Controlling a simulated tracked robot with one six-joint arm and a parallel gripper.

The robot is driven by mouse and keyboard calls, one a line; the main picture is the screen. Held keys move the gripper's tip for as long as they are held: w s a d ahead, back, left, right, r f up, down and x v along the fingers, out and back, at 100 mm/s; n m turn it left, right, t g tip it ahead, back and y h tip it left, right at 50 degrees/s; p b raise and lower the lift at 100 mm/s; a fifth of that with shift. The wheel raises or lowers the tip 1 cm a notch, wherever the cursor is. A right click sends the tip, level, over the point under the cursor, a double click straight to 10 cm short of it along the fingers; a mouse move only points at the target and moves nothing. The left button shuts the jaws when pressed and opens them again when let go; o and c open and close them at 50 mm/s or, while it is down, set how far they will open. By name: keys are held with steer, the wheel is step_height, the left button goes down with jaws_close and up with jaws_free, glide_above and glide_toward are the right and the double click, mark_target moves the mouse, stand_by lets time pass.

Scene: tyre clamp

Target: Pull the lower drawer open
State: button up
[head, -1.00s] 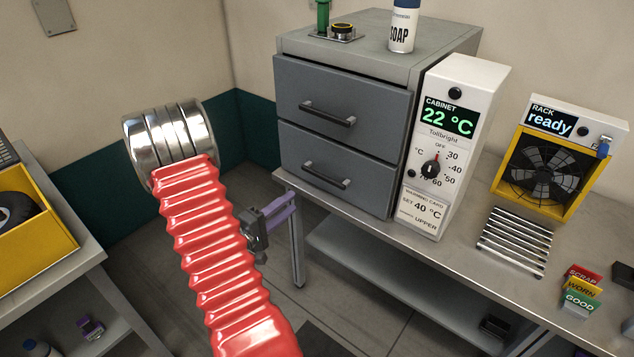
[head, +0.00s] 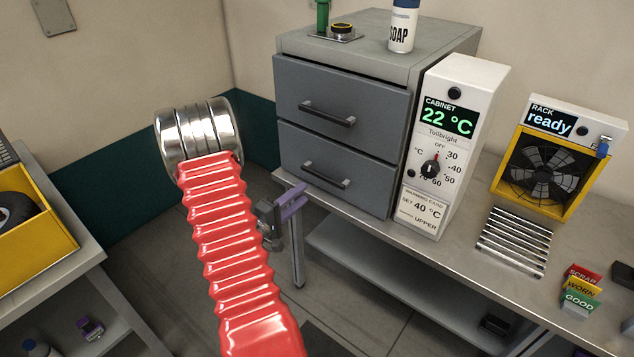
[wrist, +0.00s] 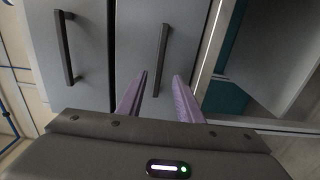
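The lower drawer (head: 342,167) of the grey cabinet is shut, with a dark bar handle (head: 326,176) across its front. In the wrist view the scene is turned sideways: the lower drawer's handle (wrist: 161,60) stands upright ahead of my gripper. My gripper (wrist: 160,88) has its two purple fingers apart, with nothing between them, and the handle appears beyond the gap. In the head view my gripper (head: 293,198) is left of and below the lower handle, apart from it.
The shut upper drawer (head: 340,108) has its own handle (head: 327,114). A white control panel (head: 455,150) reading 22 °C stands right of the cabinet on the metal bench (head: 470,250). A soap bottle (head: 402,28) stands on top. Open floor lies left of the bench.

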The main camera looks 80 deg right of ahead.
mark_target(321, 178)
steer(key=x, duration=0.8)
steer(key=shift+s+d, duration=0.2)
steer(key=shift+d, duration=0.1)
steer(key=shift+c, duration=0.4)
jaws_close()
